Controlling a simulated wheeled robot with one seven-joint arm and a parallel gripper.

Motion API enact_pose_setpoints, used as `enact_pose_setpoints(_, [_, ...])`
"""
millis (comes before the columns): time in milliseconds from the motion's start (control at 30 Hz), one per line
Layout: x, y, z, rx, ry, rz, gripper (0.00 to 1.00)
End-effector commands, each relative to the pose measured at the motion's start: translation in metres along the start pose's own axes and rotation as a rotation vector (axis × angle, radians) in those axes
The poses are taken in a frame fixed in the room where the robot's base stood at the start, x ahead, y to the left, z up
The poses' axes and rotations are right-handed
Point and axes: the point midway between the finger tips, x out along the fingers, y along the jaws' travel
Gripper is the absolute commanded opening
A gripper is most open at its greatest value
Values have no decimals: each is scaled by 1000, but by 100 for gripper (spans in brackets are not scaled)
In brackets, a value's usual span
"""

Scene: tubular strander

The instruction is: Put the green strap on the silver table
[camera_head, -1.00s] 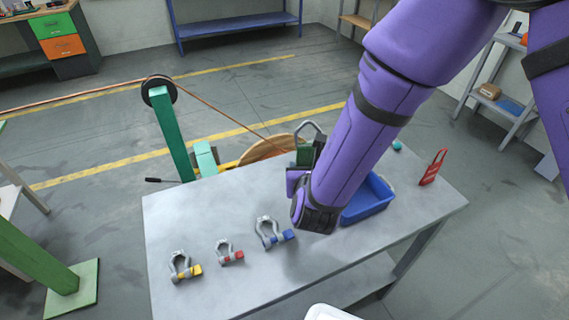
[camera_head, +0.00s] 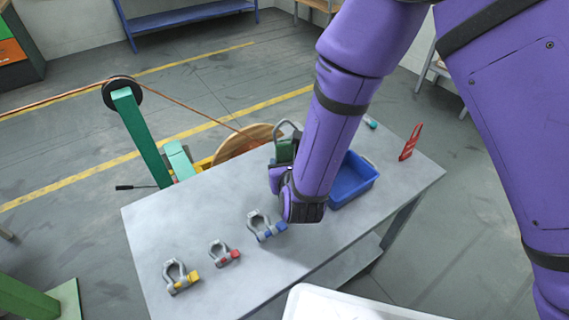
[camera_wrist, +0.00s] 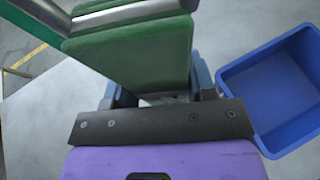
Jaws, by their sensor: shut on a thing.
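The green strap (camera_head: 285,151) is a green block with a silver metal loop on top. My gripper (camera_head: 278,172) is shut on it above the far side of the silver table (camera_head: 195,218). In the wrist view the strap (camera_wrist: 140,55) fills the upper middle, between the fingers of my gripper (camera_wrist: 160,92). The silver table (camera_wrist: 45,115) shows below it there. I cannot tell the exact gap between strap and tabletop. My forearm covers part of the table in the head view.
A blue bin (camera_head: 352,180) stands on the table right of my gripper. Shackles with blue (camera_head: 264,228), red (camera_head: 222,254) and yellow (camera_head: 178,277) pins lie along the left part. A red tag-like object (camera_head: 410,143) stands at the right end. A wooden reel (camera_head: 243,142) is behind.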

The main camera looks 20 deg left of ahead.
Motion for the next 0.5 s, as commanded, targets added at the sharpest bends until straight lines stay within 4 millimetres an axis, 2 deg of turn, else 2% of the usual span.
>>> enact_pose_setpoints(33, [0,0,-1,0,0,0,53])
enact_pose_setpoints(133, [0,0,-1,0,0,0,76])
enact_pose_setpoints(500, [-1,0,3,0,-1,0,76])
